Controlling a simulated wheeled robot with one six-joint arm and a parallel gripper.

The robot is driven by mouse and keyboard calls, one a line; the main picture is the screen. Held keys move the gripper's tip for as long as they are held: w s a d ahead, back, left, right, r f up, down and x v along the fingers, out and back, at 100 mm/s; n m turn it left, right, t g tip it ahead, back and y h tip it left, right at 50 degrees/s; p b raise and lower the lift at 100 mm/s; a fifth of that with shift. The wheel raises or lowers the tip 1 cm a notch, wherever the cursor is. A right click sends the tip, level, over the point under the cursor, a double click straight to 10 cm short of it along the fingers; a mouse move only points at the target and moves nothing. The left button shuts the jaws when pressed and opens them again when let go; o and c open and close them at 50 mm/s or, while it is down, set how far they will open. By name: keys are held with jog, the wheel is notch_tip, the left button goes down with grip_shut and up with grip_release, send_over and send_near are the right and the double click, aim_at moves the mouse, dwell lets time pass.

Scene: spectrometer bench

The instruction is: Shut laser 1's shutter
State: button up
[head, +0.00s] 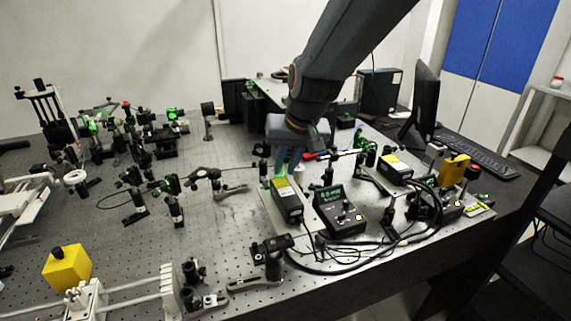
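Two dark laser heads with yellow-green labelled tops show in the head view. The nearer laser head (288,202) sits on a pale base plate near the middle of the bench. The other laser head (395,169) stands farther right. I cannot read which one is laser 1. My gripper (289,162) points down just above and behind the far end of the nearer laser head, with teal-grey fingers partly visible. Whether the fingers touch anything, or are open or shut, is unclear. The shutter is not distinguishable; the far end of the nearer laser is partly hidden by my gripper.
A controller with a green display (340,212) stands right of the nearer laser. Looped black cables (432,215) lie at the right. A yellow cube (67,268) is at the front left. Optic mounts crowd the left; bare perforated bench (110,250) lies at front left.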

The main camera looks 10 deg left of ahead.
grip_shut()
jog(key=p, duration=0.3)
jog(key=shift+s+a+r+h, duration=0.1)
jog(key=shift+s+r+h, duration=0.1)
jog(key=shift+h, duration=0.2)
jog(key=shift+a+f+t+h+p, duration=0.2)
jog(key=shift+t+h+p, duration=0.1)
jog(key=shift+t+p, duration=0.15)
jog(key=shift+n, duration=0.3)
jog(key=shift+o, duration=1.2)
grip_release()
